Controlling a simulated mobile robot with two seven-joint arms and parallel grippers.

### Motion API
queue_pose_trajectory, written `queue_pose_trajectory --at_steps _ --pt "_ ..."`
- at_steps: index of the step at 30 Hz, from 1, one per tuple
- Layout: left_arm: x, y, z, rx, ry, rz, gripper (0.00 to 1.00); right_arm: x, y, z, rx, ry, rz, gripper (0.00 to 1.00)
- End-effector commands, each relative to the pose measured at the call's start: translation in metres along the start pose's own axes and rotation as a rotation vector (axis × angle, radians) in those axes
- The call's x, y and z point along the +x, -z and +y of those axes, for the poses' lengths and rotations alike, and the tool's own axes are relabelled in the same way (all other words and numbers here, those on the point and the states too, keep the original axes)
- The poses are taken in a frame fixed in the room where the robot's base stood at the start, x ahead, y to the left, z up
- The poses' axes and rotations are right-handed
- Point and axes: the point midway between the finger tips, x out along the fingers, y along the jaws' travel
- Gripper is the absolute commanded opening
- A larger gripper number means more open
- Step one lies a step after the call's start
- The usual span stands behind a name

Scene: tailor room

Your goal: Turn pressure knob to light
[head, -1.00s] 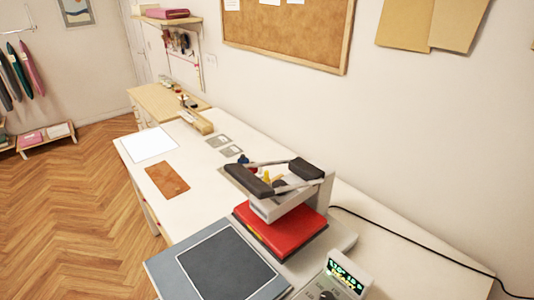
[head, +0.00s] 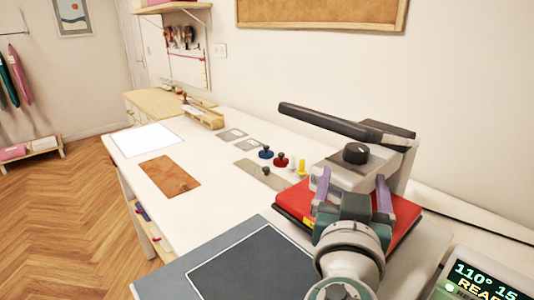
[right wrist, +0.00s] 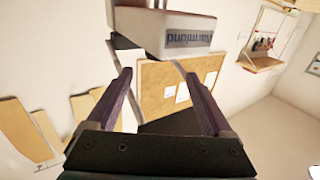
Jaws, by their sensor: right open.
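The heat press stands on the white table, with a red upper block (head: 296,203), a pale head (head: 338,176) and a long black handle (head: 330,122). A round black knob (head: 355,152), which looks like the pressure knob, sits on top of the head. My right gripper (head: 352,178) is open and empty, in front of the head and just below the knob in the picture. In the right wrist view its two purple fingers (right wrist: 158,80) are apart, with the pale lettered press housing (right wrist: 190,38) above them; the knob is not visible there. My left gripper is not in view.
The dark press pad (head: 240,270) lies in front. A brown leather piece (head: 170,177) lies left.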

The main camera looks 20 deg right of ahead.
Motion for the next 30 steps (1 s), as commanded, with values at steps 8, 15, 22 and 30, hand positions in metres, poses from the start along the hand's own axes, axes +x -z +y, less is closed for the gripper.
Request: queue_pose_trajectory --at_steps 8,15,22,30 --pt "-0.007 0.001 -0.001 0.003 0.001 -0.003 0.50 0.048 0.003 0.002 -0.003 -0.005 0.000 0.85" --pt "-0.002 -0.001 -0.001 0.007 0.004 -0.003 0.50 0.080 0.001 0.002 -0.002 -0.005 -0.001 0.85" --pt "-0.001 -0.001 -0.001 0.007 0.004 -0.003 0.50 0.090 0.001 0.002 0.000 -0.006 -0.003 0.85" --pt "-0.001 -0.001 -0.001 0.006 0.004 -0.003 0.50 0.090 0.001 0.002 0.000 -0.005 -0.003 0.81"
